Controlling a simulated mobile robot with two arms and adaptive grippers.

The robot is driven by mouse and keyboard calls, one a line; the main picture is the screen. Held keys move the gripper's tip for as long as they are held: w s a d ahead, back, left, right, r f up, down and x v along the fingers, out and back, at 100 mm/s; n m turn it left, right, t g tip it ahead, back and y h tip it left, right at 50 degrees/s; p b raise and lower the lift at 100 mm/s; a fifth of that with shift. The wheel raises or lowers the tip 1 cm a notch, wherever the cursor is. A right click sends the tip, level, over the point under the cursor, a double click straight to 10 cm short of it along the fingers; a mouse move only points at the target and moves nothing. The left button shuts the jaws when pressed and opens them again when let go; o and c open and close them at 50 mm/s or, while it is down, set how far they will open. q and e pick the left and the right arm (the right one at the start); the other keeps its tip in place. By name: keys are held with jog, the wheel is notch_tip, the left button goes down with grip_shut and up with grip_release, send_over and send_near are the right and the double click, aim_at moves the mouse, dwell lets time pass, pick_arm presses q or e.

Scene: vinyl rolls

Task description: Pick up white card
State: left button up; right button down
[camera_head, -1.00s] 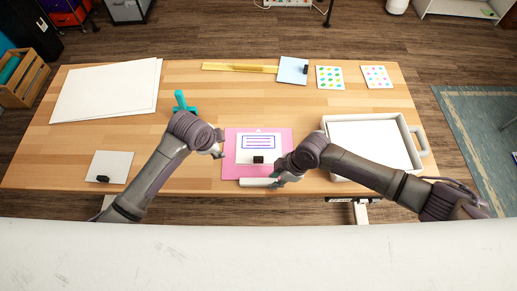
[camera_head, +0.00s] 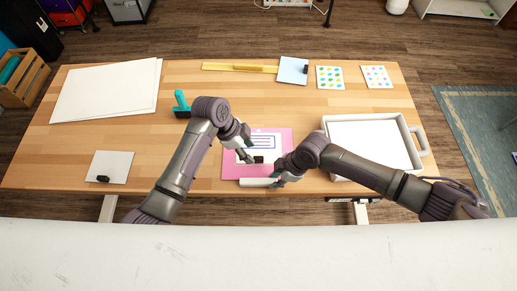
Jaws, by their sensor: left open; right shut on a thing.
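A white card (camera_head: 264,141) with purple lines and a black block (camera_head: 258,160) on it lies on a pink board (camera_head: 285,150) at the middle of the table. My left gripper (camera_head: 247,158) is open over the card's left part, close beside the black block; contact cannot be told. It hides part of the card. My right gripper (camera_head: 276,182) is shut on the right end of a white bar (camera_head: 256,183) along the pink board's front edge.
A white tray (camera_head: 411,153) with a handle stands right. A teal tool (camera_head: 181,100), white sheets (camera_head: 105,90) and a white square with a black block (camera_head: 110,165) lie left. A yellow ruler (camera_head: 238,68), pale blue card (camera_head: 292,69) and dotted cards (camera_head: 330,78) lie at the back.

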aim_at(258, 158)
pick_arm(q)
jog(key=shift+w+x, duration=0.15)
jog(key=shift+x, duration=1.45)
jog(key=shift+w+x, duration=0.2)
jog(key=shift+x, duration=1.35)
jog(key=shift+d, duration=0.1)
jog(key=shift+c, duration=0.3)
grip_shut()
